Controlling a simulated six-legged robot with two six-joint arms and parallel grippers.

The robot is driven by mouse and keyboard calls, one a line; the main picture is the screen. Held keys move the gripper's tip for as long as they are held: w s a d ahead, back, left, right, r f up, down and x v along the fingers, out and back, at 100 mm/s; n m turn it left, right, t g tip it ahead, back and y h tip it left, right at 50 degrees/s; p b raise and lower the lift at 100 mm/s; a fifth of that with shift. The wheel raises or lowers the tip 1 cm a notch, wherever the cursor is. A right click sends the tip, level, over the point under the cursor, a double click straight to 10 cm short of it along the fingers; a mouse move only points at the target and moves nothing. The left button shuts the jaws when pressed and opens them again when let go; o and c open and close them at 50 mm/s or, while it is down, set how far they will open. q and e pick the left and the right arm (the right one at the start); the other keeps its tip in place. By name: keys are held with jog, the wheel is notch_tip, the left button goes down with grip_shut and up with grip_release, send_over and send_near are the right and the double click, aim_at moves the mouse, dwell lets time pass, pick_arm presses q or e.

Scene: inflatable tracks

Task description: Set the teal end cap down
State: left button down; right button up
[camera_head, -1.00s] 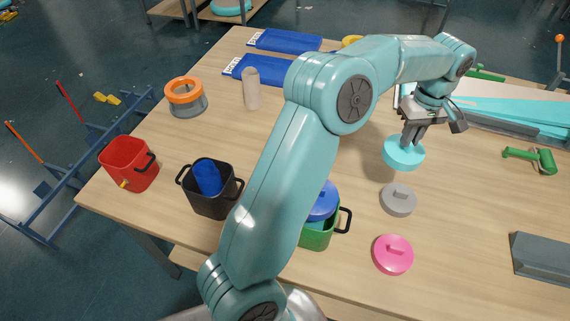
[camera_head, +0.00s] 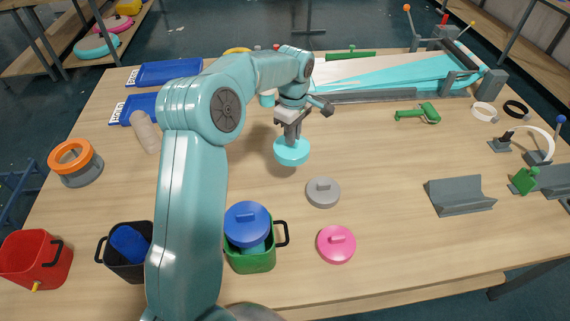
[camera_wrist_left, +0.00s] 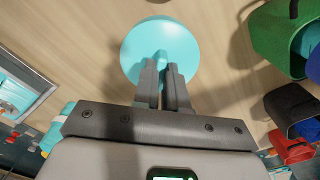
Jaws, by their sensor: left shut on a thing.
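The teal end cap (camera_head: 292,152) is a round disc with a grip on top. My left gripper (camera_head: 291,136) is shut on that grip from above, and the disc hangs below the fingers. In the left wrist view the cap (camera_wrist_left: 184,45) shows beyond the two closed fingers (camera_wrist_left: 163,75). A shadow lies on the table near the cap; I cannot tell for sure whether a gap is left under it. My right gripper is not in view.
A grey cap (camera_head: 323,191) and a pink cap (camera_head: 336,244) lie nearby on the wooden table. A green pot (camera_head: 250,261) with a blue cap (camera_head: 246,223) stands in front. A grey cradle (camera_head: 460,196) is at right. Bare table lies right of the teal cap.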

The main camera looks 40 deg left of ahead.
pick_arm(q)
notch_tip(320, 180, down, 13)
jog(key=shift+a+r+p, duration=0.1)
jog(key=shift+a+p, duration=0.05)
jog(key=shift+p, duration=1)
jog(key=c, duration=1.2)
grip_release()
